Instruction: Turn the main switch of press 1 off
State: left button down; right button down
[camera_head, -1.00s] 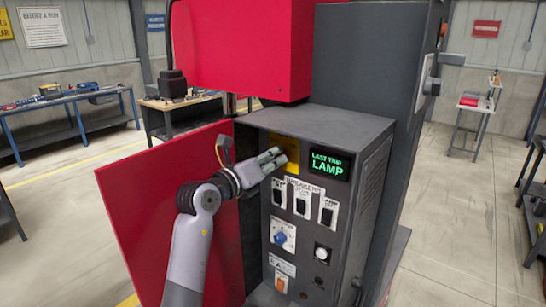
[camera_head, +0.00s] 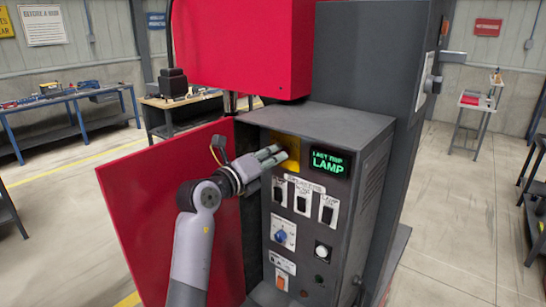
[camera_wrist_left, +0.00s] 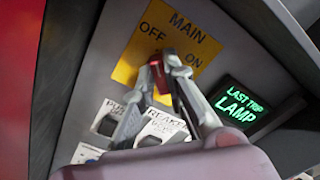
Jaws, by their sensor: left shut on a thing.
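The main switch of the press has a yellow plate (camera_wrist_left: 141,56) marked MAIN, OFF and ON in the left wrist view. The plate also shows in the head view (camera_head: 292,165), partly hidden behind my fingers. The red switch handle (camera_wrist_left: 157,74) is between my fingertips, just below the word OFF and left of ON. My left gripper (camera_wrist_left: 166,68) is shut on this handle. In the head view the left gripper (camera_head: 284,154) reaches in from the left at the top of the panel. The fingers hide the handle there. My right gripper is not in view.
The grey control box (camera_head: 345,120) has a green-lit LAST TRIP LAMP display (camera_head: 328,162) right of the plate. Black rocker switches (camera_head: 302,202), a blue knob (camera_head: 281,237) and an orange switch (camera_head: 281,283) sit below. The open red door (camera_head: 150,200) stands left, behind my arm.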

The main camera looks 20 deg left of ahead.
pick_arm(q)
jog(key=c, duration=1.6)
grip_release()
jog(key=shift+c, duration=0.2)
jog(key=shift+s+a, duration=0.1)
jog(key=v, duration=1.1)
jog(key=shift+s, duration=0.4)
jog(key=shift+a, duration=0.1)
